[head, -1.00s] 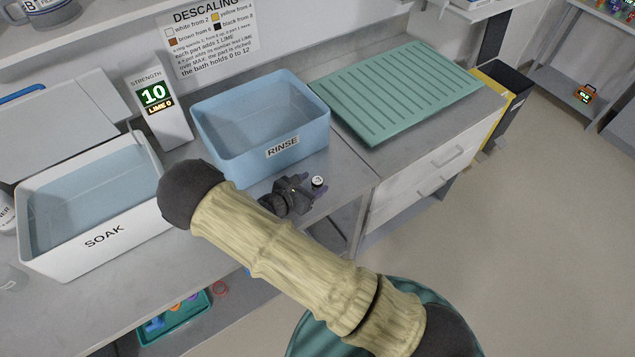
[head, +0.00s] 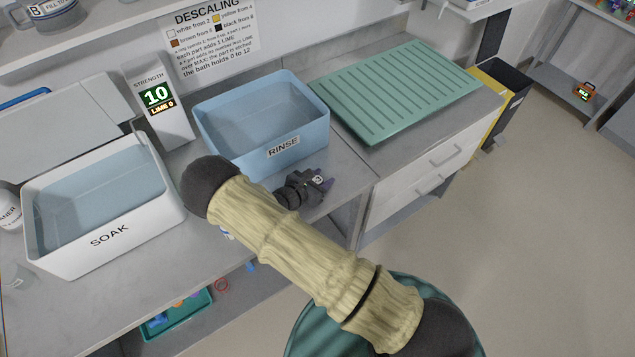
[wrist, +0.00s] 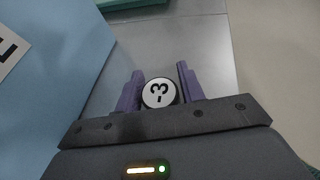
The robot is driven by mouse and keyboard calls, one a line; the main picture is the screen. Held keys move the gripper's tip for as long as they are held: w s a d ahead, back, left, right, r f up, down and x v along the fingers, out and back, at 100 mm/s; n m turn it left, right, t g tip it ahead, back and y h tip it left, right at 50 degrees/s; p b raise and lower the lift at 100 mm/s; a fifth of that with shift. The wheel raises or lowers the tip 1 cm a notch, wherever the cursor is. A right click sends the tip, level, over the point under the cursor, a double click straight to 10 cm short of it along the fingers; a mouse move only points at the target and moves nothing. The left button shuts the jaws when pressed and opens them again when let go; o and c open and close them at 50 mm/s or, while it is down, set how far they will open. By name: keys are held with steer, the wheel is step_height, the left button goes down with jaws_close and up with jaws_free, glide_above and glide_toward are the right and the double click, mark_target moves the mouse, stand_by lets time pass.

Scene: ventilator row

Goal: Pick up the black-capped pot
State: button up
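The black-capped pot (wrist: 160,93) shows from above in the wrist view, with a round white label marked "-3" and a dark rim. It is between the two purple fingers of my gripper (wrist: 160,88), close to both. I cannot tell whether the fingers press on it. In the head view the pot (head: 317,180) is small at the tip of my gripper (head: 316,182), over the grey counter in front of the RINSE tub. Its lower body is hidden.
The blue RINSE tub (head: 283,152) stands just behind my gripper. The white SOAK tub (head: 108,236) is at left, by the strength display (head: 157,100) reading 10. A green ribbed drainboard (head: 395,92) lies at back right. The counter's front edge is close.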

steer(key=c, duration=0.6)
step_height(320, 180, up, 9)
steer(key=shift+r+b, duration=0.1)
steer(key=shift+b, duration=1.15)
steer(key=shift+r, duration=0.45)
steer(key=shift+f, duration=0.1)
